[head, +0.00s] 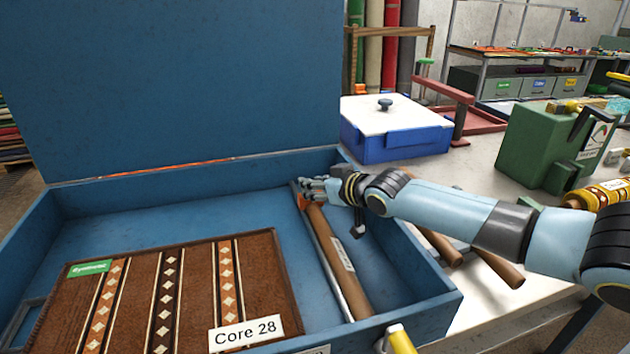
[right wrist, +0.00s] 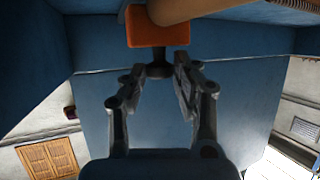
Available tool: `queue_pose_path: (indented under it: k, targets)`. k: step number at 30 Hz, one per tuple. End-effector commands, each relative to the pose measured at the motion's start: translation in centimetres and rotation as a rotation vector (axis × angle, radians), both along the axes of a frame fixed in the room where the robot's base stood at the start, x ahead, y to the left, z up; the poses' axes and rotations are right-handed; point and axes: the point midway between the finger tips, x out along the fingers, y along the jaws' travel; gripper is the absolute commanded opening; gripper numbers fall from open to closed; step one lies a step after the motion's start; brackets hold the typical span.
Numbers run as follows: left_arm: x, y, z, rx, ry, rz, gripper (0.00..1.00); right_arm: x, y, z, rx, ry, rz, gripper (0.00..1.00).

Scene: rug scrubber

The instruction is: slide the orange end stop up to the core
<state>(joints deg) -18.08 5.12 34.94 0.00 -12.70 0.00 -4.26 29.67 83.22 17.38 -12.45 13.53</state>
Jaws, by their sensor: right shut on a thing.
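The orange end stop (head: 302,201) sits at the far end of a metal rail in the open blue case. In the right wrist view it shows as an orange block (right wrist: 160,30) with a dark knob. My right gripper (head: 312,187) is at this end stop, its fingers (right wrist: 158,72) closed around the knob. The core (head: 340,262), a brown tube with a white label, lies along the rail. Its end (right wrist: 175,10) shows right by the orange block in the wrist view; I cannot tell whether they touch.
A brown patterned rug sample (head: 195,290) with a "Core 28" card lies in the case (head: 400,285). The raised lid (head: 170,80) stands behind. A blue-and-white cooler box (head: 395,135), loose brown tubes (head: 497,268) and a green machine (head: 550,145) are on the table.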

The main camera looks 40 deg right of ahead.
Motion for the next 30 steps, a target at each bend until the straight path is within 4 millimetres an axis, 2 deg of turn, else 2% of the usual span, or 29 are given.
queue_pose_path:
  k: [5,6,7,12,15,17,30]
  targets:
    - [1.6,-0.5,0.0,-0.006,-0.022,0.002,0.4,0.0,0.0,0.0,0.001,0.0,0.0,0.0]
    - [2.1,-0.7,0.0,-0.008,-0.03,0.002,0.4,0.0,0.0,0.0,0.001,0.0,0.0,0.32]
    - [2.5,-0.9,0.1,-0.01,-0.036,0.002,0.4,0.0,0.0,0.0,0.001,0.0,0.0,0.36]
    - [3.1,-1.3,0.1,-0.015,-0.045,0.003,0.4,0.0,0.0,0.0,0.001,0.0,0.0,0.36]
    - [1.9,-0.9,0.0,-0.01,-0.028,0.003,0.4,0.0,0.0,0.0,0.001,0.0,0.0,0.36]
    - [1.8,-0.8,0.0,-0.01,-0.026,0.002,0.4,-0.3,0.0,0.1,0.0,0.0,0.0,0.36]
    - [1.9,-0.8,0.0,-0.009,-0.027,0.002,0.4,-5.7,0.6,2.3,-0.004,0.002,0.003,0.36]
